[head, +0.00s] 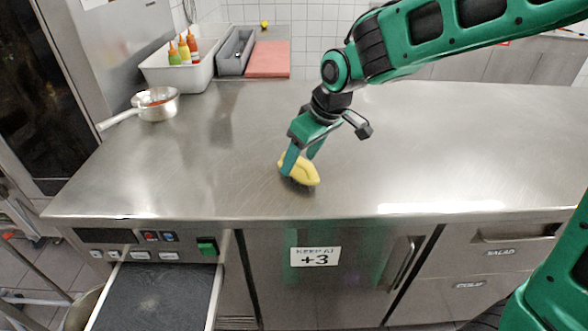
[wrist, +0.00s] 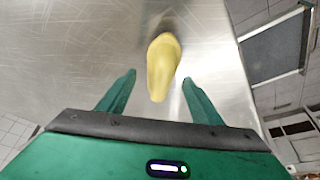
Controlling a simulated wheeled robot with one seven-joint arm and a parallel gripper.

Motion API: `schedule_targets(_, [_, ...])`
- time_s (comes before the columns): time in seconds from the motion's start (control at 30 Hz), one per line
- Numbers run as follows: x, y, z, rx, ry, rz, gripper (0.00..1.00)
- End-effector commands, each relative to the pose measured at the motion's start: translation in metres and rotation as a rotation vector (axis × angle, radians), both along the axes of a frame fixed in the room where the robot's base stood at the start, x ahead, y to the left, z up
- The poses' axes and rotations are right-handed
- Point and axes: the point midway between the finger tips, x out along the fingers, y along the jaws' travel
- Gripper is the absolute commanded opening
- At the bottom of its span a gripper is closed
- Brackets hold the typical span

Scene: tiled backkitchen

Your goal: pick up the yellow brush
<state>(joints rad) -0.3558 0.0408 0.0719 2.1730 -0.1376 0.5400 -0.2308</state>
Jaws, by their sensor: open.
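The yellow brush (head: 303,172) lies on the steel counter near its front edge, with dark bristles showing beneath it. In the wrist view the brush (wrist: 163,66) shows its rounded yellow top, and its near end reaches between the fingertips. My gripper (head: 299,165) is at the brush, with its green fingers pointing down. In the wrist view my gripper (wrist: 158,84) is open, one finger on each side of the brush. A gap shows between the brush and each finger there. Part of the brush's left end is hidden behind a finger in the head view.
The steel counter (head: 420,150) is clear around the brush. A saucepan (head: 157,104) stands at the left. A white bin with sauce bottles (head: 184,72), a grey tray (head: 236,52) and a red board (head: 268,60) are at the back left. An open drawer (head: 158,298) is below the counter.

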Motion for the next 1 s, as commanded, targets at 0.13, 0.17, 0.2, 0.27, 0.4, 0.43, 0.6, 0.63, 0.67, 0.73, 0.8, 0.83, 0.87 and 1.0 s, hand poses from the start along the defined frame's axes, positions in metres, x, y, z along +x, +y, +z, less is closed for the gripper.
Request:
schedule_targets(0.13, [0.004, 0.004, -0.015, 0.000, 0.001, 0.000, 0.60])
schedule_targets(0.17, [0.004, 0.004, -0.016, 0.001, 0.001, 0.000, 0.60])
schedule_targets(0.2, [0.005, 0.005, -0.017, 0.001, -0.001, 0.000, 0.60])
schedule_targets(0.27, [0.005, 0.005, -0.017, 0.001, -0.001, 0.000, 0.60])
schedule_targets(0.4, [0.005, 0.005, -0.017, 0.001, -0.001, 0.000, 0.60])
schedule_targets(0.43, [0.005, 0.005, -0.017, 0.001, -0.001, 0.000, 0.57])
schedule_targets(0.6, [0.005, 0.005, -0.017, 0.001, 0.000, -0.001, 0.17])
schedule_targets(0.63, [0.005, 0.005, -0.017, 0.001, 0.000, -0.001, 0.13])
schedule_targets(0.67, [0.005, 0.005, -0.017, 0.001, 0.000, -0.001, 0.13])
schedule_targets(0.73, [0.005, 0.005, -0.017, 0.001, 0.000, -0.001, 0.09])
schedule_targets(0.8, [0.005, 0.005, -0.017, 0.001, -0.001, 0.000, 0.09])
schedule_targets(0.83, [0.005, 0.005, -0.017, 0.001, -0.001, 0.000, 0.09])
schedule_targets(0.87, [0.005, 0.005, -0.016, 0.001, -0.001, 0.000, 0.09])
schedule_targets(1.0, [0.005, 0.005, -0.013, 0.001, -0.002, 0.000, 0.09])
